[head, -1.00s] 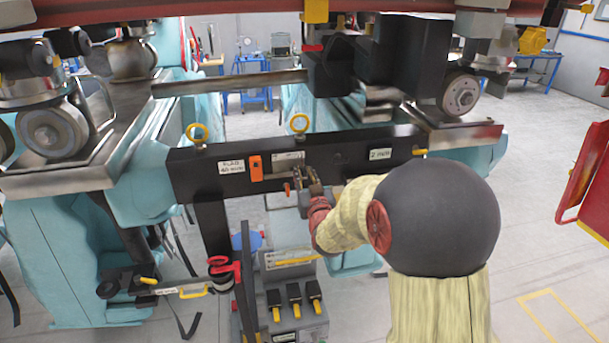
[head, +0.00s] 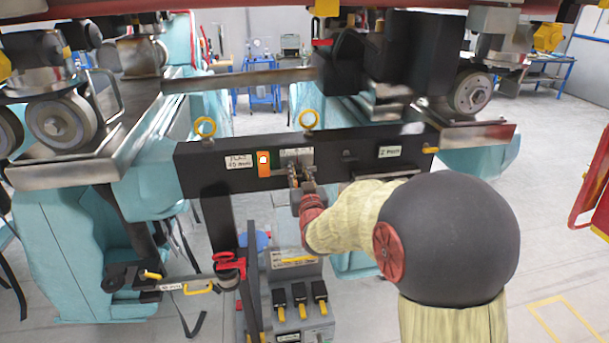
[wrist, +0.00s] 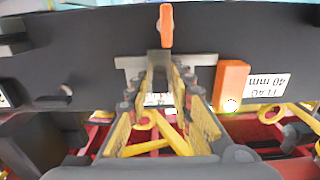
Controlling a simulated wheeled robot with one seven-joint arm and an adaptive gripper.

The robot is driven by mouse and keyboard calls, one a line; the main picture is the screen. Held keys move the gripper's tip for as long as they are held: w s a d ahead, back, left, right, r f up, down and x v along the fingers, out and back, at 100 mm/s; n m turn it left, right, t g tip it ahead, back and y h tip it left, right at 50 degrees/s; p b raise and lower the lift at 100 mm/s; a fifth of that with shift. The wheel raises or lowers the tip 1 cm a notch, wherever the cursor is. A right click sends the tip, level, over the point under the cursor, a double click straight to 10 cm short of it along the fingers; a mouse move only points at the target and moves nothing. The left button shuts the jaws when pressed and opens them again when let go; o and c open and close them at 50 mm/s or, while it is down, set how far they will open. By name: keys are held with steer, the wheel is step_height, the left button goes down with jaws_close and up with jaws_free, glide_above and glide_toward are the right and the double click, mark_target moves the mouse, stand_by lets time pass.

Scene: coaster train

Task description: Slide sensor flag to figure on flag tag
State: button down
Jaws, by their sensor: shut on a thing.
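A black beam (head: 225,182) carries a white tag (head: 239,161) reading FLAG 40 mm, upside down in the wrist view (wrist: 267,86). An orange sensor block (head: 264,164) is right of it, with a lit pale spot; the block also shows in the wrist view (wrist: 232,78). Grey metal, apparently the sensor flag (wrist: 132,63), reaches close to the block; its exact edge is unclear. My gripper (head: 295,174) is at the flag, its fingers (wrist: 160,75) closed on its grey metal. The contact is partly hidden. An orange lever (wrist: 166,25) shows beyond the fingertips.
A tag reading 2 PINCH (head: 390,152) is on the beam's right. Yellow rings (head: 205,127) stand on its top edge. Below are a grey box with black switches (head: 300,300) and red-handled tool (head: 229,265). Rails and wheels (head: 62,125) flank the beam.

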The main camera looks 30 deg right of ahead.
steer(key=c, duration=1.8)
jaws_free()
steer(key=shift+o, duration=0.2)
steer(key=v, duration=1.2)
